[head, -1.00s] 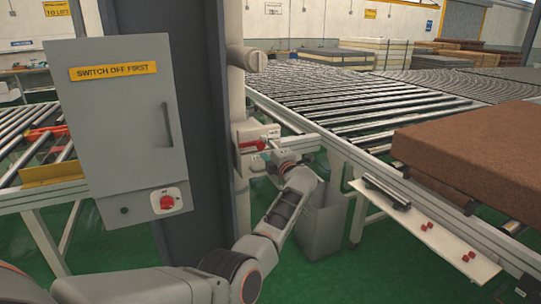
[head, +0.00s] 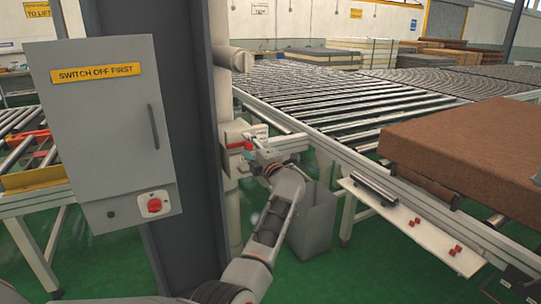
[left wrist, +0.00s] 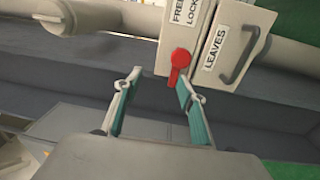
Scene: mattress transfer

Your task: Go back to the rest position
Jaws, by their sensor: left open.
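My left gripper (head: 256,146) is open beside the column, in front of a panel with a red handle (head: 240,146). In the left wrist view, its two teal-padded fingers (left wrist: 160,80) stand apart with no object clamped between them. The red handle (left wrist: 179,62) shows there just beyond the fingertips, close to the right finger; I cannot tell whether they touch. My left arm comes in low from the bottom left and reaches up toward the panel. My right gripper is not in view.
A grey cabinet (head: 100,130) with a red rotary switch (head: 154,205) stands left. A roller conveyor (head: 340,105) runs behind, with a brown mattress (head: 470,150) at right. A grey bin (head: 312,225) stands below the gripper. A narrow shelf (head: 410,228) juts from the conveyor's side.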

